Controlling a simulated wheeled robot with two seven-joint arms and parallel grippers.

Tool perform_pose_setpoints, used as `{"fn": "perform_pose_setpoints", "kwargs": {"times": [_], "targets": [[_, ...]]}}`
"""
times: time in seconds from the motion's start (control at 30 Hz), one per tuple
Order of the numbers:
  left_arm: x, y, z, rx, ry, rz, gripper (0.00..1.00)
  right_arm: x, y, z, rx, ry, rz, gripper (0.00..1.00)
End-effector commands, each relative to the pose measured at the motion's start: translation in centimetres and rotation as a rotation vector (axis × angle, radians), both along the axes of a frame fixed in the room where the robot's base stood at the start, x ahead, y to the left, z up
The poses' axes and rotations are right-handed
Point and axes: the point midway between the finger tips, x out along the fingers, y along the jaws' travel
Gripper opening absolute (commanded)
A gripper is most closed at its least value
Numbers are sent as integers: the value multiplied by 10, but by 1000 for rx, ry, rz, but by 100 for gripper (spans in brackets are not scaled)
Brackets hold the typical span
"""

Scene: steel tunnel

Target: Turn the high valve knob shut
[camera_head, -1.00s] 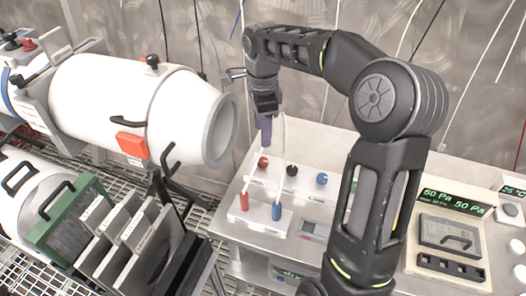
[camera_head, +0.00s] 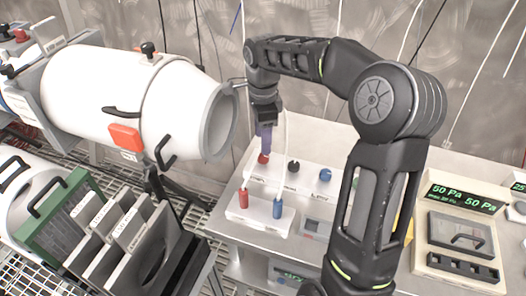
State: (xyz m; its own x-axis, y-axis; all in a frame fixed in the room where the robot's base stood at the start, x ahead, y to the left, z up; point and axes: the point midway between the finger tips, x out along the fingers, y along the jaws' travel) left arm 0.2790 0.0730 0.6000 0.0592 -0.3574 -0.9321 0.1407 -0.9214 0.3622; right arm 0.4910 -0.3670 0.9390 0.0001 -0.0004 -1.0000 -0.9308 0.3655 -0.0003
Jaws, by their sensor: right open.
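A row of three knobs stands on a white valve block on the steel bench: a red knob (camera_head: 263,158), a black knob (camera_head: 293,167) and a blue knob (camera_head: 325,174). Their labels are too small to read, so I cannot tell from them which is the high valve. My right gripper (camera_head: 265,138) points down just above the red knob, with its purple fingers close over the knob's top. It is open. Whether the fingers touch the knob or reach around it is hidden. My left gripper is not in view.
In front of the knobs a white block carries a red plug (camera_head: 243,197) and a blue plug (camera_head: 278,207). A white cylindrical chamber (camera_head: 125,90) stands close on the left. Grey plates (camera_head: 130,235) stand in a rack below it. A pressure display (camera_head: 462,197) sits at the right.

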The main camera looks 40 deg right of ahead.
Motion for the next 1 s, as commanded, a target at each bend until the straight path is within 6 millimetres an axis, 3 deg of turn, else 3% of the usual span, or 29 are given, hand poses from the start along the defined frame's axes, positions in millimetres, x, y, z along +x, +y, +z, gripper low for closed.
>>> {"fn": "perform_pose_setpoints", "kwargs": {"times": [0.2,0.4,0.73,1.0], "targets": [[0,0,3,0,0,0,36,-1,0,-35,1,4,0,52],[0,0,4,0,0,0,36,0,0,-57,1,1,0,52],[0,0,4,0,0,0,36,0,0,-60,0,0,0,51],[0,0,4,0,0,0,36,0,0,-60,0,0,0,29]]}}
